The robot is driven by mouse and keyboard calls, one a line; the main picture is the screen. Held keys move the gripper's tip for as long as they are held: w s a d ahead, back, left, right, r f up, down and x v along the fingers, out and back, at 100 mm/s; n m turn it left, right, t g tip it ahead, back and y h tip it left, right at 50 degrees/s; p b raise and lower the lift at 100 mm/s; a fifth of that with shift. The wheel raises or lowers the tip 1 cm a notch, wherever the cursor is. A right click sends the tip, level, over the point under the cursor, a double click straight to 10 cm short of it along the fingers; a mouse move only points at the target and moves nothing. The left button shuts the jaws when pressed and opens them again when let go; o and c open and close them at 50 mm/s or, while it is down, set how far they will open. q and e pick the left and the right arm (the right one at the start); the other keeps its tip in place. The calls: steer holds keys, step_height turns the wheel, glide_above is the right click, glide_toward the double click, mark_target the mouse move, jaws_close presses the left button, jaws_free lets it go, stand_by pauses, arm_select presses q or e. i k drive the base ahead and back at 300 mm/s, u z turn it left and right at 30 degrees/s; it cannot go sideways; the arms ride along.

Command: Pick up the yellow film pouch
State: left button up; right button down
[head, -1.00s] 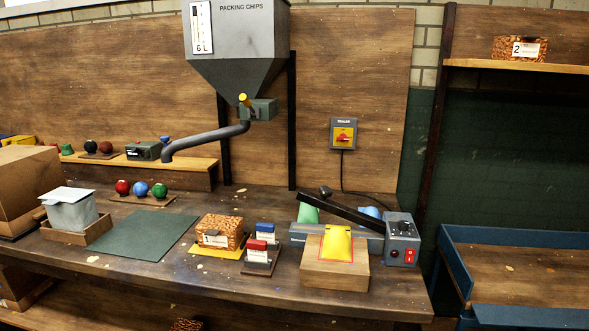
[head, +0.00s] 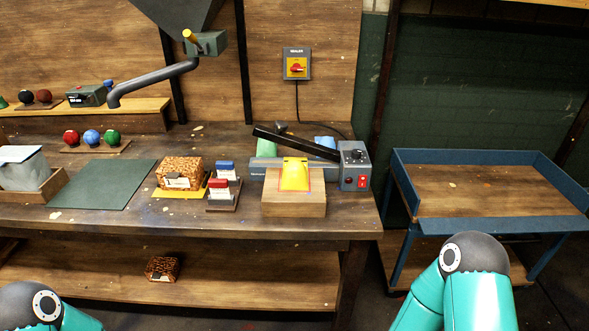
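The yellow film pouch (head: 295,177) lies on top of a wooden block (head: 293,204) in front of the sealer (head: 354,166), towards the right end of the bench. Its upper end reaches the sealer's front edge. The sealer's black lever arm (head: 296,142) is raised at a slant above and behind the pouch. Only rounded teal and dark parts of my two arms show, at the bottom left and bottom right. Both grippers are out of the picture.
A green mat (head: 103,184) lies on the bench. A patterned box (head: 180,173) and red and blue stamp-like items (head: 219,190) stand left of the block. A blue-edged cart (head: 480,190) stands right. A chute pipe (head: 150,82) hangs above the bench.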

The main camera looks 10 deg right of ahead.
mark_target(294, 174)
steer(key=z, duration=0.95)
steer(key=i, duration=0.15)
steer(key=u, duration=2.55)
steer(key=k, duration=1.1)
steer(key=z, duration=0.85)
steer(key=i, duration=1)
steer(key=z, duration=0.05)
